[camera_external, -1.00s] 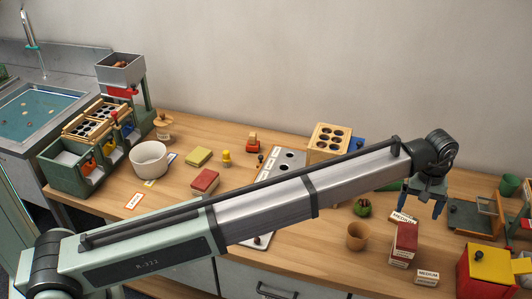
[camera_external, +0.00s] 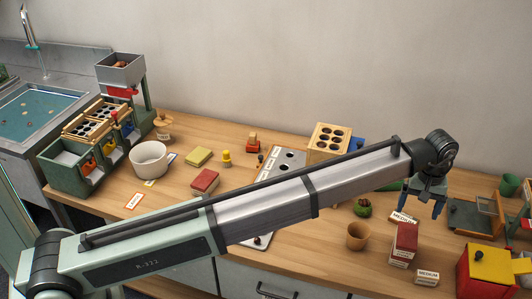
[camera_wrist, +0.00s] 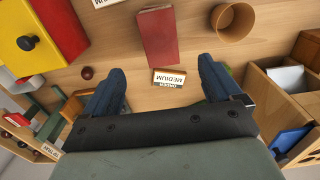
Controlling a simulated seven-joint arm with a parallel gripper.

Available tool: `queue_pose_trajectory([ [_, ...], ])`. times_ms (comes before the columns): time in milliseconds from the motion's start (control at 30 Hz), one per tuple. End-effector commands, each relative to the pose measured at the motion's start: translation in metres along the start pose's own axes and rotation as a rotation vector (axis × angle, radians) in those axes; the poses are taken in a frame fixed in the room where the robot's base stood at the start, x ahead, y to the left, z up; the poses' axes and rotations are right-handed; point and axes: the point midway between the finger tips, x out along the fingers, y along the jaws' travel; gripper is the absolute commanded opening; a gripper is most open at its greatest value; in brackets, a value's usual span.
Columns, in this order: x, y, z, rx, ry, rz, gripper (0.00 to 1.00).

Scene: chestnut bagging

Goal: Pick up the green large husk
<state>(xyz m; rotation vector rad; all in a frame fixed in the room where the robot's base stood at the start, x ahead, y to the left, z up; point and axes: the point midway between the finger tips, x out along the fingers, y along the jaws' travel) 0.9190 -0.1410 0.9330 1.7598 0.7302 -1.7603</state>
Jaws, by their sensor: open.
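A small rounded green object with reddish parts (camera_external: 362,208), which looks like the green husk, sits on the wooden table behind the wooden cup (camera_external: 357,236). It is left of my gripper (camera_external: 421,212) in the external view and apart from it. My gripper (camera_wrist: 161,68) points down above the table at the right. Its blue fingers are spread, with nothing held. A white MEDIUM card (camera_wrist: 170,77) shows between the fingers in the wrist view.
A red box (camera_external: 404,243) stands in front of my gripper, with another MEDIUM card (camera_external: 427,277) nearby. A yellow and red box (camera_external: 485,270) is at the right front. A wooden block with holes (camera_external: 328,138) stands at the back. My arm hides part of the table's middle.

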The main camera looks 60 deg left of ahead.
Motion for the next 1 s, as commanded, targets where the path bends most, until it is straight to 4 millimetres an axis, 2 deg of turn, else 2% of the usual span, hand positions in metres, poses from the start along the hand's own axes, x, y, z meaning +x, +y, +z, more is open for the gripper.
queue_pose_trajectory([
  [167, 0.0, -0.001, -0.001, -0.002, 0.0, 0.0, 0.92],
  [333, 0.007, -0.015, -0.017, -0.026, -0.004, -0.006, 0.92],
  [467, 0.024, -0.048, -0.028, -0.059, -0.012, -0.022, 0.92],
  [533, 0.036, -0.075, -0.033, -0.08, 0.005, -0.047, 0.92],
  [600, 0.047, -0.101, -0.04, -0.101, 0.054, -0.069, 0.92],
  [700, 0.055, -0.124, -0.05, -0.126, 0.144, -0.085, 0.92],
  [867, 0.054, -0.143, -0.066, -0.155, 0.301, -0.086, 0.92],
  [1000, 0.047, -0.141, -0.085, -0.175, 0.404, -0.064, 0.92],
])
